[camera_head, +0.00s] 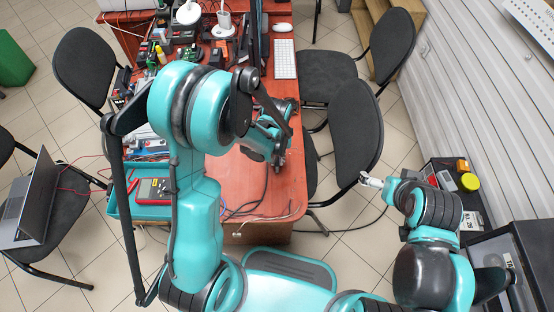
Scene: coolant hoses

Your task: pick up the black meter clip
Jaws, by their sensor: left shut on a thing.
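The red and grey meter (154,191) lies in the teal tray (122,208) at the left of the red table. My left arm reaches over the table, and its gripper (277,152) is low over the right part of the tabletop. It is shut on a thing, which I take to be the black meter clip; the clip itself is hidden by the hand. A thin dark lead (263,192) runs down the tabletop below that hand. My right gripper (371,180) is off the table at the right, beside a black chair; its fingers are too small to read.
Red and black wire ends (240,210) lie at the table's near edge. A keyboard (285,59), a mouse (283,27) and several tools fill the far end. Black chairs (357,130) stand close at the right. A laptop (27,200) rests on a left chair.

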